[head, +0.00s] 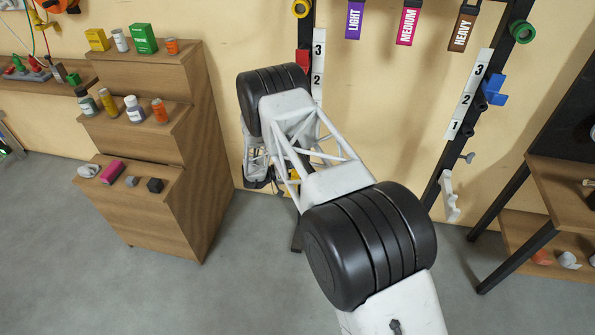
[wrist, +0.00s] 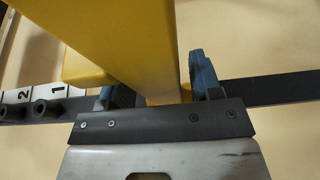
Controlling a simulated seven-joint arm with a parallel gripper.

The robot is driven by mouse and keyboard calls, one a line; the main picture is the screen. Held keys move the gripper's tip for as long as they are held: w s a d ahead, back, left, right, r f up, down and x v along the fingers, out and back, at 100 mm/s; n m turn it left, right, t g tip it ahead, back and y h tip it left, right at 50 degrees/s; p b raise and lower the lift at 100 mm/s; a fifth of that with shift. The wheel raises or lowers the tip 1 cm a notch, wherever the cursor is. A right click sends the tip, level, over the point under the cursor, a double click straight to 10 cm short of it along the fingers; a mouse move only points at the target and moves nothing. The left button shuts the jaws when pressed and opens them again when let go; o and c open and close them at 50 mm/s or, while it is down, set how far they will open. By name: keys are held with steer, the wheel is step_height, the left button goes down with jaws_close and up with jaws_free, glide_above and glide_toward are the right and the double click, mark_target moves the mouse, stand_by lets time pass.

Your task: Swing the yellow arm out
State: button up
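The yellow arm (wrist: 130,45) is a thick yellow bar that runs from the top left of the wrist view down to my gripper (wrist: 162,92). Its lower end lies between my two blue-padded fingers, one on each side. The fingers stand apart; whether both press on the bar I cannot tell. In the head view only a small piece of the yellow arm (head: 294,176) shows, low on the left post. My own arm links hide the rest of it and most of my gripper.
A dark rack post with 1-2 number plates (wrist: 38,93) crosses behind the gripper. The right post holds a blue hook (head: 493,90) and a white hook (head: 449,194). A stepped wooden shelf (head: 190,140) stands left, a wooden table (head: 565,190) right. Grey floor between is clear.

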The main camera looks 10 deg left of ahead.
stand_by(0.3)
steer(key=shift+v, duration=3.9)
steer(key=shift+w+r, duration=0.15)
